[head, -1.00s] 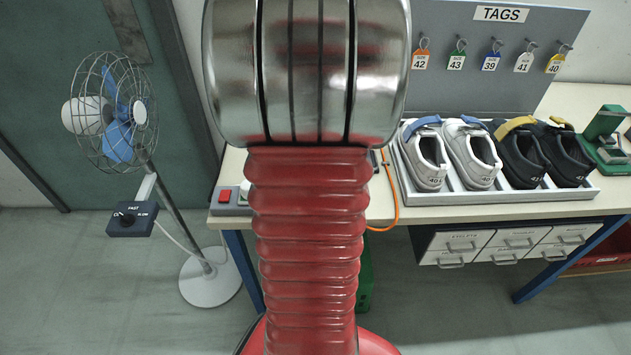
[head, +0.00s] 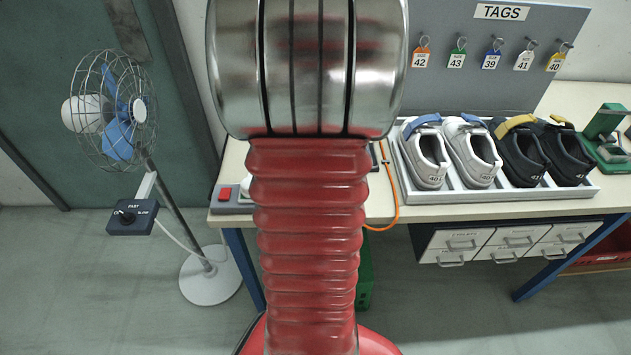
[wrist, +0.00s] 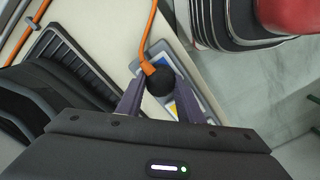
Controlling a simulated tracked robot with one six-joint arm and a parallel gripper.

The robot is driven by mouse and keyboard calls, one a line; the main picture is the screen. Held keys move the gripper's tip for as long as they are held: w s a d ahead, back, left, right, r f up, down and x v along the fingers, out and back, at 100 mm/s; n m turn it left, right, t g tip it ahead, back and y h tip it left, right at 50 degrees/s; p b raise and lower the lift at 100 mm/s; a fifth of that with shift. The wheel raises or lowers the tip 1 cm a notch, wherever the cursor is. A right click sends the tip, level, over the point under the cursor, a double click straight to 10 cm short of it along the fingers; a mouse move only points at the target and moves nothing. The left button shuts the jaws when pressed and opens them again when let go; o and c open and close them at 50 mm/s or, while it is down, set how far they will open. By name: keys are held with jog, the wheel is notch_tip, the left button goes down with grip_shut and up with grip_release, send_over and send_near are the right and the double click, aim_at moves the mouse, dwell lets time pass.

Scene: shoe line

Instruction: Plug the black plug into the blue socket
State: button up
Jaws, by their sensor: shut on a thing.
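In the wrist view my gripper (wrist: 160,98) is shut on the black plug (wrist: 159,81), a round black body with an orange cable (wrist: 147,35) leaving it. The plug is over a grey socket strip (wrist: 150,52). Blue and yellow patches show beside and below the plug; the blue socket (wrist: 178,67) is partly covered by the plug and fingers. I cannot tell whether the plug touches or enters it. In the head view my arm hides the gripper and plug; only the strip's left end (head: 233,208), with a red switch, shows.
A white tray (head: 500,197) with several shoes stands on the bench to the right, below a tag board (head: 450,60). A fan (head: 115,115) stands on the floor at the left.

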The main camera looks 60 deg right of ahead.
jog(key=shift+f, duration=0.15)
jog(key=o, duration=1.2)
notch_tip(320, 180, up, 14)
jog(key=shift+f, duration=0.15)
jog(key=shift+w, duration=0.15)
dwell(0.7)
